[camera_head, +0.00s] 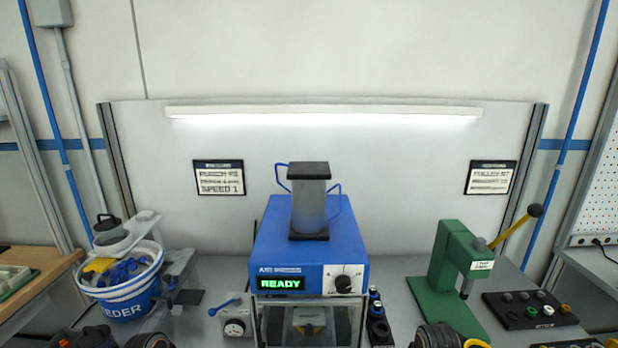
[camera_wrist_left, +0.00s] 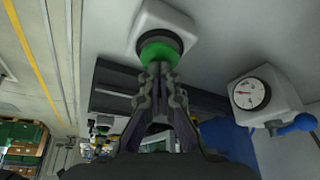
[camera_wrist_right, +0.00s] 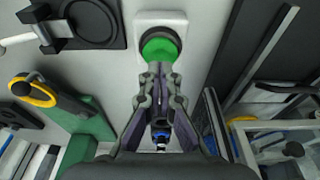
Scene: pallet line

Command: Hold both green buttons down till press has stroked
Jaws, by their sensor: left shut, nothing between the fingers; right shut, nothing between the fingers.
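The press has a blue housing (camera_head: 270,240) with a grey upright cylinder on top, and its display (camera_head: 281,284) reads READY in green. In the left wrist view, one green button (camera_wrist_left: 158,50) sits on a pale box. My left gripper (camera_wrist_left: 158,69) is shut and empty, its tips at the button's near edge. In the right wrist view, the other green button (camera_wrist_right: 158,47) sits on a white box. My right gripper (camera_wrist_right: 158,69) is shut and empty, its tips at that button's near edge. I cannot tell whether either button is touched or pressed down. Neither button shows in the head view.
A blue-and-white bucket (camera_head: 122,300) of blue parts stands left of the press. A gauge with a blue lever (camera_head: 234,326) sits beside the press. A green hand press (camera_head: 445,280) and a black tray of knobs (camera_head: 530,309) stand at right.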

